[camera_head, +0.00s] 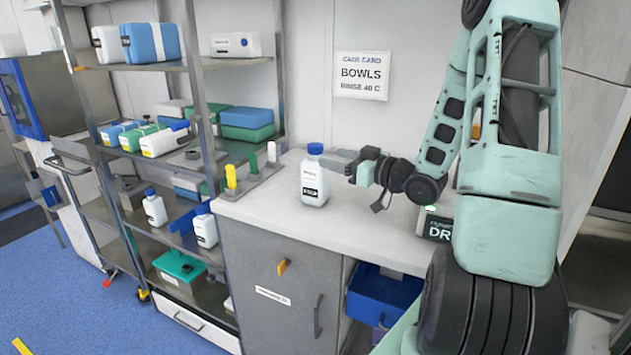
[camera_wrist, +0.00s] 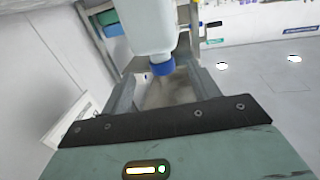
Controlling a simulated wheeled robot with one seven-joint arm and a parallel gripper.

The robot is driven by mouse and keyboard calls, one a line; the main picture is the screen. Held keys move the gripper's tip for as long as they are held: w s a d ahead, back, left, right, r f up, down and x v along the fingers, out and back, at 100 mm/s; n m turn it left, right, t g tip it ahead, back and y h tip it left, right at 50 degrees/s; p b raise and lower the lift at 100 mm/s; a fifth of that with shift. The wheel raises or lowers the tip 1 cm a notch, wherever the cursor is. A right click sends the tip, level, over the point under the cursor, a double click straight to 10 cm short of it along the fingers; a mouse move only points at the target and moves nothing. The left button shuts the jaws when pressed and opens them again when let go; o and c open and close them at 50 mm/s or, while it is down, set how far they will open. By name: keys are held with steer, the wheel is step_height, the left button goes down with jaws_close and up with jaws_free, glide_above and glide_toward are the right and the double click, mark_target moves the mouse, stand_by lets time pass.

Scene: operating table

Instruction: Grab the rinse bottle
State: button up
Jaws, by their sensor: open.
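A white bottle with a blue cap and a dark label (camera_head: 314,181) stands upright on the counter; its label is too small to read surely. It also shows in the wrist view (camera_wrist: 155,25), cap toward my gripper's palm. My gripper (camera_head: 338,163) is at the bottle's right side, at about neck height. In the wrist view my gripper (camera_wrist: 160,88) is open, with one finger on each side of the cap region. I cannot tell whether the fingers touch the bottle.
Yellow, green and white upright pieces in a holder (camera_head: 252,170) stand left of the bottle. A box marked "DR" (camera_head: 438,226) is on the right of the counter (camera_head: 270,205). Two similar blue-capped bottles (camera_head: 155,208) (camera_head: 205,229) stand on the shelf rack. A "BOWLS" card (camera_head: 361,76) hangs behind.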

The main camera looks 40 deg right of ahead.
mark_target(315, 151)
steer(key=shift+w+a+r+p, duration=0.1)
steer(key=shift+w+a+p, duration=0.1)
steer(key=shift+w, duration=0.95)
steer(key=shift+w+a+f+p, duration=0.1)
steer(key=shift+w+a, duration=0.1)
steer(key=shift+w, duration=0.9)
steer(key=shift+w+a+r+p, duration=0.1)
steer(key=shift+w+a+p, duration=0.1)
steer(key=shift+w, duration=0.95)
jaws_close()
